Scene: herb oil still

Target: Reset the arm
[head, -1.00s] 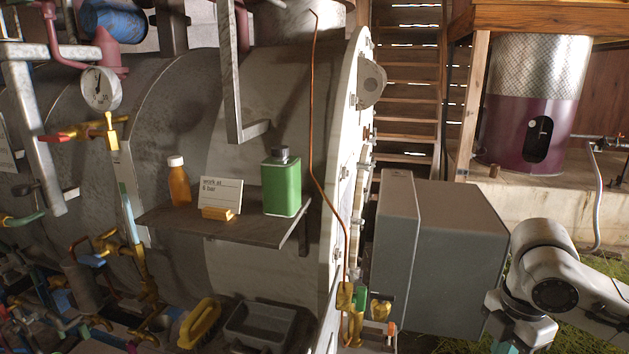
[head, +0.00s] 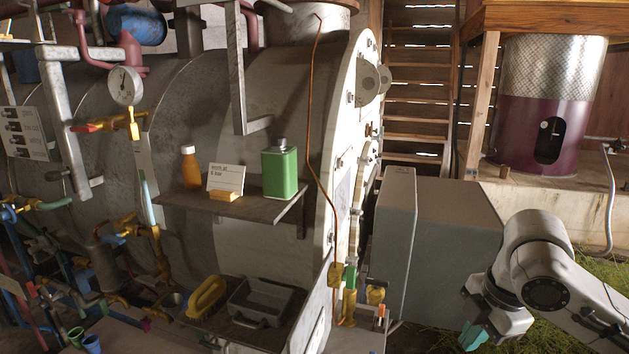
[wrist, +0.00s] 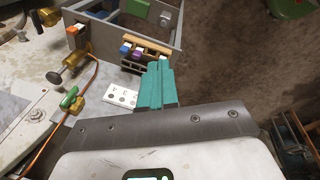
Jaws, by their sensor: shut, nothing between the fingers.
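My arm (head: 545,265) reaches in from the lower right of the head view.
A large grey box (head: 440,240) stands left of my arm, beside the big metal still (head: 270,100). A shelf (head: 235,208) on the still carries a green can (head: 280,172) and an orange bottle (head: 190,170). Brass valves (wrist: 70,75) and copper pipe lie left in the wrist view.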

